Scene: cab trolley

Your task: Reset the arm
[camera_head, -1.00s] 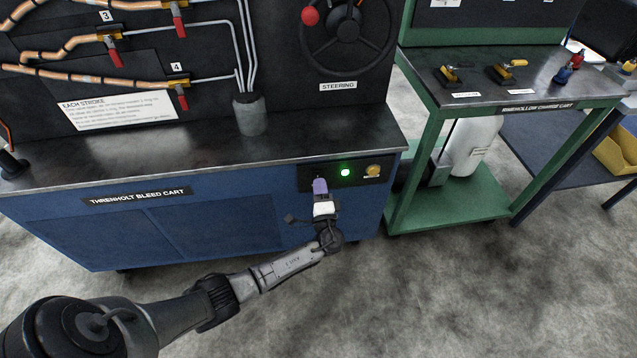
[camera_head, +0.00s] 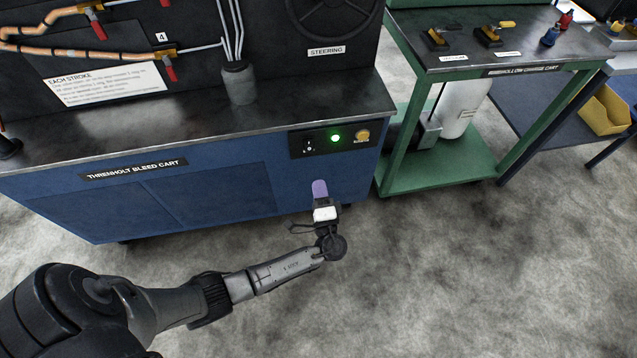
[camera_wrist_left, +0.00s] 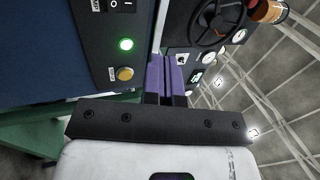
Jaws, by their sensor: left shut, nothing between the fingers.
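My left arm reaches in from the lower left in the head view. Its gripper (camera_head: 320,188), with purple fingers, is shut and empty in front of the blue bleed cart (camera_head: 225,195), below the cart's control panel. In the left wrist view the purple fingers (camera_wrist_left: 166,75) lie side by side, closed. The panel carries a black switch (camera_head: 308,146), a lit green lamp (camera_head: 336,138) and a yellow button (camera_head: 362,136). The lamp (camera_wrist_left: 126,44) and button (camera_wrist_left: 124,73) also show in the left wrist view. My right gripper is not in view.
A green charge cart (camera_head: 440,180) with a white cylinder (camera_head: 458,110) stands to the right. A yellow bin (camera_head: 604,110) is at the far right. A grey canister (camera_head: 239,84) stands on the bleed cart's top. The grey floor (camera_head: 450,280) at the lower right is clear.

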